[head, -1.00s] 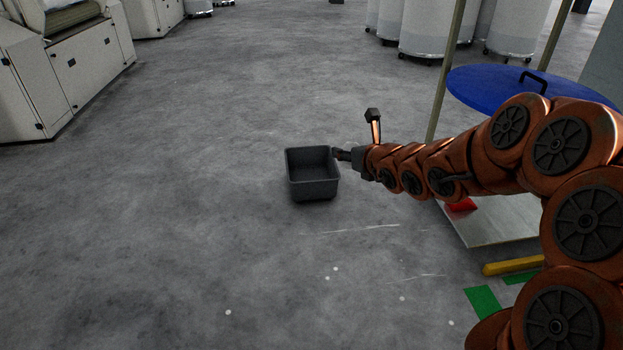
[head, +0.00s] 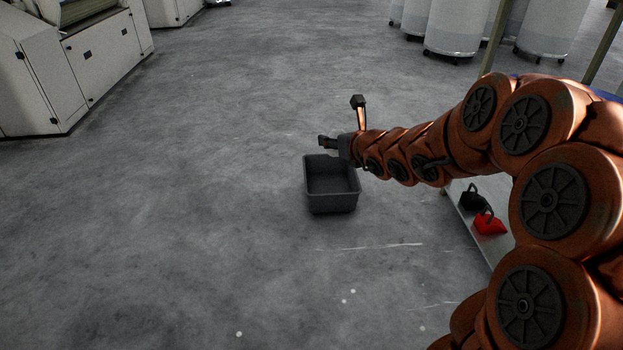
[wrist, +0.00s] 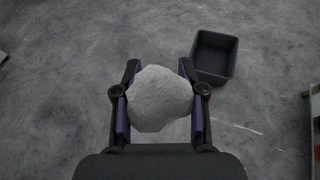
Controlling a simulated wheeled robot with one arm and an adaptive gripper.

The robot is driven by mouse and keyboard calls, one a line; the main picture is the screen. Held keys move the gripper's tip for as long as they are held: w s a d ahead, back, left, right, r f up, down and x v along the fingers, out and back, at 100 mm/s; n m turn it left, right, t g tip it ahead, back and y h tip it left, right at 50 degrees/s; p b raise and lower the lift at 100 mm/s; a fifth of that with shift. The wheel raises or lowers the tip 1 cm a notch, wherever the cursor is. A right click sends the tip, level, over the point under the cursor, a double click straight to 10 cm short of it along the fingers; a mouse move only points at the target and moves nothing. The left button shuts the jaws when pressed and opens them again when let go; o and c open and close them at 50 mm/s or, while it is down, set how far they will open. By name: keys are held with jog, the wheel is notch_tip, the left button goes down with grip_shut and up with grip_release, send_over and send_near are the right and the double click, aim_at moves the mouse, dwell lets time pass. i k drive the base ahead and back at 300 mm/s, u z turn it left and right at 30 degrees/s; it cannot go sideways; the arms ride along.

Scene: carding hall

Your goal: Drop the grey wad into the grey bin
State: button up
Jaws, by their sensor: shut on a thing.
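The grey wad (wrist: 160,98) is a pale, rounded lump between the two fingers of my gripper (wrist: 160,88) in the wrist view. My gripper is shut on it and holds it above the floor. In the head view my gripper (head: 328,142) shows just above and behind the bin's back edge; the wad cannot be made out there. The grey bin (head: 332,203) is a dark, open, square tub on the floor. In the wrist view the bin (wrist: 214,74) lies up and right of the wad, apart from it, and looks empty.
White machines (head: 100,58) stand at the upper left. Several pale drums (head: 455,35) on casters stand at the upper right. A low shelf at the right, partly behind my arm, carries a red object (head: 490,224) and a black one (head: 472,199). The floor around the bin is clear.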

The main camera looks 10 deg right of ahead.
aim_at(330, 191)
jog(key=u, duration=0.35)
jog(key=i, duration=2)
jog(key=u, duration=0.1)
